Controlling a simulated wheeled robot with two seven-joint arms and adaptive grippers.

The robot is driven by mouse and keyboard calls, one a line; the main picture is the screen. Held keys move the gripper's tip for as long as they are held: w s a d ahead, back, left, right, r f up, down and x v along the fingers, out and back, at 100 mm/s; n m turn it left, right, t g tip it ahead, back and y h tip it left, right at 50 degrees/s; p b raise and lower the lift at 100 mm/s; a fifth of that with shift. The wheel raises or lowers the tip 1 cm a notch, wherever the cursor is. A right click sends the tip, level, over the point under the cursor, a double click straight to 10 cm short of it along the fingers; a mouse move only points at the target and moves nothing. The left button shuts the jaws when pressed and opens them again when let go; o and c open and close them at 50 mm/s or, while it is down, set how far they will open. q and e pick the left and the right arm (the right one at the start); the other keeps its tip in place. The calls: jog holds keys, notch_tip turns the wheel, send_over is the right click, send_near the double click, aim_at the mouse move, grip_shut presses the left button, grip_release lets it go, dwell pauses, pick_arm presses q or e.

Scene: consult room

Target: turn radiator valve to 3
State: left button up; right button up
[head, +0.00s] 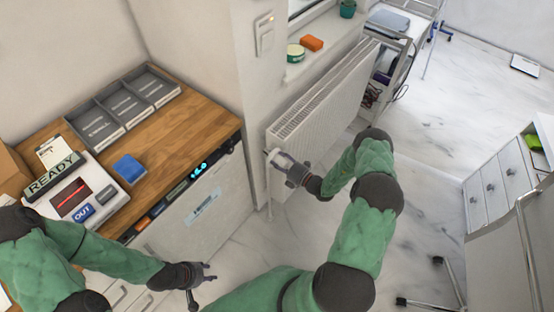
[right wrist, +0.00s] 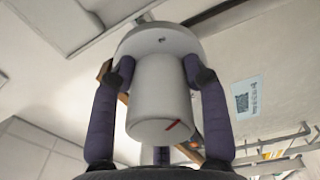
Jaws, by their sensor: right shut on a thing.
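The white radiator (head: 330,92) stands against the wall below the window sill. Its valve (head: 273,156) is at the near lower-left end, mostly covered by my right gripper (head: 282,162). In the right wrist view the valve (right wrist: 160,95) is a white cylinder with a wider collar and a short red mark near its end face. The fingers of my right gripper (right wrist: 160,72) lie on both sides of it, shut on it. No numbers are legible on it. My left gripper (head: 205,274) hangs empty and open in front of the cabinet.
A wooden counter (head: 185,125) at left bears grey trays (head: 125,104), a READY sign (head: 53,174) and a blue block (head: 129,168). The sill holds an orange block (head: 312,43) and a green-and-white tin (head: 295,53). Open floor lies right of the radiator.

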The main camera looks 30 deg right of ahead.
jog(key=m, duration=0.4)
jog(key=a+m, duration=0.1)
jog(key=m, duration=0.1)
jog(key=shift+s+f+m, duration=0.25)
jog(key=shift+m, duration=0.05)
dwell(0.5)
jog(key=o, duration=0.9)
jog(key=shift+d+r, duration=0.1)
jog(key=shift+r, duration=0.05)
jog(key=shift+w+d+r, duration=0.1)
jog(key=shift+w+d, duration=0.05)
jog(key=shift+d, duration=0.1)
jog(key=shift+s+d, duration=0.15)
jog(key=shift+s, duration=0.05)
jog(key=v, duration=1.1)
jog(key=shift+s, duration=0.25)
